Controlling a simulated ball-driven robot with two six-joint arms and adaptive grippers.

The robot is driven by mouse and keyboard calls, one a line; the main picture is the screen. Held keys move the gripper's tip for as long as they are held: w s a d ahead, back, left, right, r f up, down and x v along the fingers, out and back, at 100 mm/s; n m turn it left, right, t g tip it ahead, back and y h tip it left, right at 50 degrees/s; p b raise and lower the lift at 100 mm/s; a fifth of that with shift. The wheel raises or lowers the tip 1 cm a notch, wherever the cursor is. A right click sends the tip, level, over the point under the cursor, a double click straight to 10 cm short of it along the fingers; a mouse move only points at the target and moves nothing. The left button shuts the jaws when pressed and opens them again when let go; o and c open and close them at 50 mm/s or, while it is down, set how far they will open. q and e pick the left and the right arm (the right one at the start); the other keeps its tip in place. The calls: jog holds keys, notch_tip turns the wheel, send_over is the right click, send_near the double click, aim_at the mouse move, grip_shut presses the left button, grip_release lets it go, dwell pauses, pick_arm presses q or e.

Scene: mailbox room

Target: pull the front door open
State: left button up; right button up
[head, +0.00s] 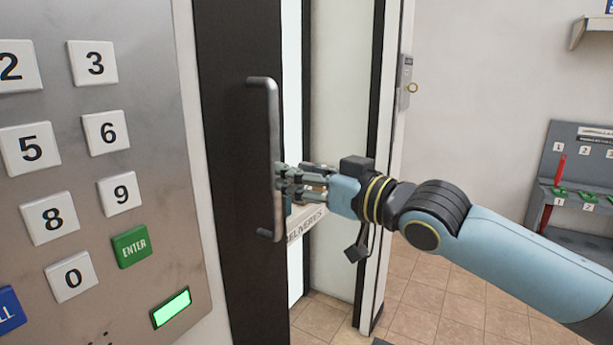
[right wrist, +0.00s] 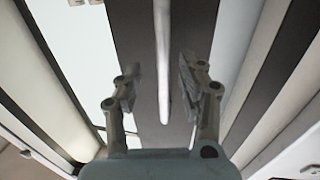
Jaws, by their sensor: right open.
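The front door (head: 235,120) has a dark edge strip and stands left of centre in the head view. Its long grey vertical handle (head: 274,130) is fixed to the dark strip. My right gripper (head: 282,182) reaches in from the right at the handle's lower half. In the right wrist view the handle (right wrist: 162,45) shows as a pale bar between the two spread fingers of the right gripper (right wrist: 160,80). The fingers are open, with a gap on each side of the bar. My left gripper is not in view.
A keypad panel (head: 180,225) with a lit green display is close on the left. A pale door post (head: 392,130) with a small lock box (head: 404,82) stands right of the door. A rack (head: 575,160) stands at the far right. Tiled floor (head: 430,300) shows below my arm.

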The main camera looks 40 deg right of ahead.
jog(key=shift+s+d, duration=0.15)
jog(key=shift+s, duration=0.85)
